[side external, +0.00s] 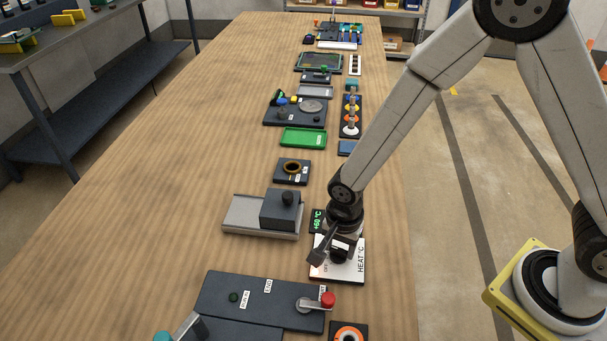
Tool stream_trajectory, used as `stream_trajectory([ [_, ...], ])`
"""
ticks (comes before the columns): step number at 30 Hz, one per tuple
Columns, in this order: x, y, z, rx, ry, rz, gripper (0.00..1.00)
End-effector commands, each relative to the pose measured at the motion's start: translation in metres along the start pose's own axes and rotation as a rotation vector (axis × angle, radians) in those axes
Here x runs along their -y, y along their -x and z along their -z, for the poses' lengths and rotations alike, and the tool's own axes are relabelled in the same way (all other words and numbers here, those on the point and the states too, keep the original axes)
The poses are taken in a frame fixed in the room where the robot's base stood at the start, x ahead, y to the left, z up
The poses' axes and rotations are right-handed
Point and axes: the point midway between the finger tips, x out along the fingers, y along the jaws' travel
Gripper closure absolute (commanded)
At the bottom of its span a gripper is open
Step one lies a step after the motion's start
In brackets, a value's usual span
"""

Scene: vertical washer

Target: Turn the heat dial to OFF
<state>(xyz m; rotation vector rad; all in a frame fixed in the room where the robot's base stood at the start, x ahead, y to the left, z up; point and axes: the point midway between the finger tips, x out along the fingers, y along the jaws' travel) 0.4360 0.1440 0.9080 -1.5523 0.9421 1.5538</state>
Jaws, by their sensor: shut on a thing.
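The heat dial (339,256) is a dark round knob on a white plate (351,272) marked "HEAT °C", with "OFF" lettering partly visible at the plate's left. My gripper (338,246) points down over the plate and is shut on the dial. The gripper and wrist hide most of the dial, and its pointer direction cannot be told. A small dark display (317,222) just behind the plate shows "+60 °C" in green.
A grey block with a knob (281,208) sits on a sliding tray to the left. A dark panel with a red-knobbed lever (327,299) lies in front. Several other fixtures line the table behind. The table's left side is clear.

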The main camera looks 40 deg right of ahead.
Motion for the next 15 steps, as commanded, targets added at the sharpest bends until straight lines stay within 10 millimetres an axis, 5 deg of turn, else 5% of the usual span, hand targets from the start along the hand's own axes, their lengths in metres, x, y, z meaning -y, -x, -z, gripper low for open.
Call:
stream_trajectory([
  [15, 0.0004, 0.0001, 0.0001, -0.001, 0.155, 0.0, 1.0],
])
